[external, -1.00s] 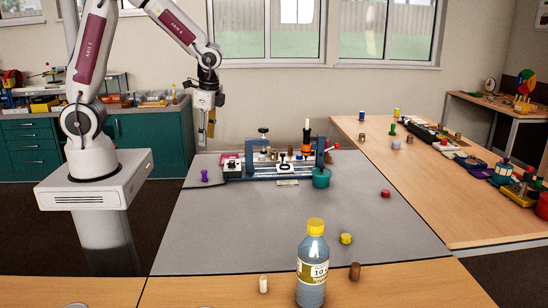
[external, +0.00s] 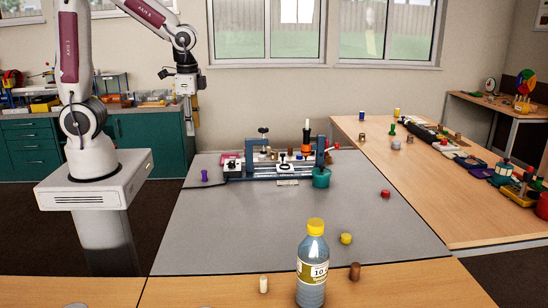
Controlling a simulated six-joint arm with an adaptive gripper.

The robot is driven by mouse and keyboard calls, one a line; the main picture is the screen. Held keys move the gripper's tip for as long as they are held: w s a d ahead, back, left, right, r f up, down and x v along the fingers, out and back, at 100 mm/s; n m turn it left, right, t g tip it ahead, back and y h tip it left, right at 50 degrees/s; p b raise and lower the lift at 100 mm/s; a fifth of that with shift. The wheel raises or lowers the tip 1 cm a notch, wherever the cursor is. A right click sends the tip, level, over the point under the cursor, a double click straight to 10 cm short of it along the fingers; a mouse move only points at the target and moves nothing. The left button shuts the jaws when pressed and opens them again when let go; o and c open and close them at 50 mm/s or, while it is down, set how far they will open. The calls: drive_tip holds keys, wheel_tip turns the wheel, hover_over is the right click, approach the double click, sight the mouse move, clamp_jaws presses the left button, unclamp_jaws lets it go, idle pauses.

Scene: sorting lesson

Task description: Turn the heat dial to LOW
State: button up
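A blue-framed bench device (external: 275,178) stands on the grey tabletop, near its far edge. A small white box with a dark spot on its front (external: 232,167) sits at the device's left end. I cannot make out which part is the heat dial, nor any LOW mark or pointer; these are too small here. My gripper (external: 194,122) hangs in the air, up and to the left of the device, pointing down. It is apart from the device and nothing shows in it. Its fingers are too small and side-on to tell whether they are open.
A purple piece (external: 204,175) stands left of the device, and a teal pot (external: 321,178) stands at its right end. Red (external: 385,194) and yellow (external: 346,239) pieces lie to the right. A bottle (external: 312,265) stands in front. The middle of the grey tabletop (external: 270,225) is clear.

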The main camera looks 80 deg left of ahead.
drive_tip(key=shift+s+d+r+n+t, duration=0.3)
drive_tip(key=shift+s+d+r+n, duration=0.1)
drive_tip(key=shift+s+d+r, duration=0.4)
drive_tip(key=shift+c, duration=1.4)
